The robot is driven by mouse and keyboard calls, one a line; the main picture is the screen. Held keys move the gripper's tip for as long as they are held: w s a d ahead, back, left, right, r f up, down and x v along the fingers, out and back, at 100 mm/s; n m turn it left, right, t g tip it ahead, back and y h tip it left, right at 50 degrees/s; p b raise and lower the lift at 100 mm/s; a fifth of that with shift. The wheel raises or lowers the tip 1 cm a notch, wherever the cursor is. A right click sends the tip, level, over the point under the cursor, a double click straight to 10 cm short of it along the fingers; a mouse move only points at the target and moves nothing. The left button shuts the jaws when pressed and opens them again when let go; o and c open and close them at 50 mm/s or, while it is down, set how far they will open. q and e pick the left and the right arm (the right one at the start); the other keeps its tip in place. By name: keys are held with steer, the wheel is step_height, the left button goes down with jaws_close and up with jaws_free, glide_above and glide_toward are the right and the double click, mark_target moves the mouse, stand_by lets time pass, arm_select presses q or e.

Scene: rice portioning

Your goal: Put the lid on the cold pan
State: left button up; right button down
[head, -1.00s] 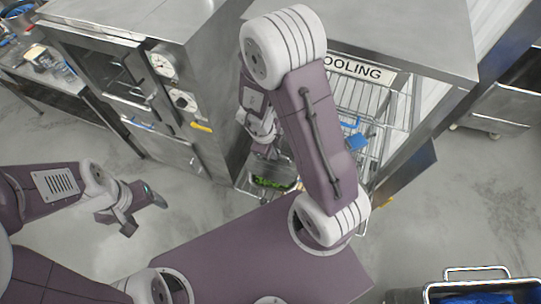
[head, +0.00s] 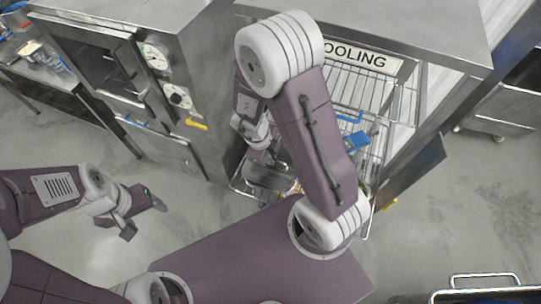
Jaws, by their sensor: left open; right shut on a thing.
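My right gripper (head: 261,153) is at the front left of the cooling rack, partly hidden by my own arm. It is shut on a grey metal piece (head: 265,174) just below it. The picture is too small to tell whether this is the lid or the pan's wall. A little of something brownish (head: 293,189) shows beside my arm, low in the rack; the rest is hidden. No green contents show now. My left gripper (head: 144,214) is open and empty over the bare floor at the left, far from the rack.
The wire cooling rack (head: 388,110) stands under a steel top with a "COOLING" sign (head: 352,55). A blue object (head: 355,141) lies on it. A steel oven (head: 150,90) stands left of it. The left floor is clear.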

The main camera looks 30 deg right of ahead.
steer(key=shift+d+f, duration=0.1)
steer(key=shift+d, duration=0.05)
steer(key=c, duration=1.5)
jaws_free()
steer(key=shift+w+d, duration=0.1)
steer(key=shift+c, duration=0.2)
arm_select(q)
steer(key=shift+w+d, duration=0.1)
steer(key=shift+d, duration=0.05)
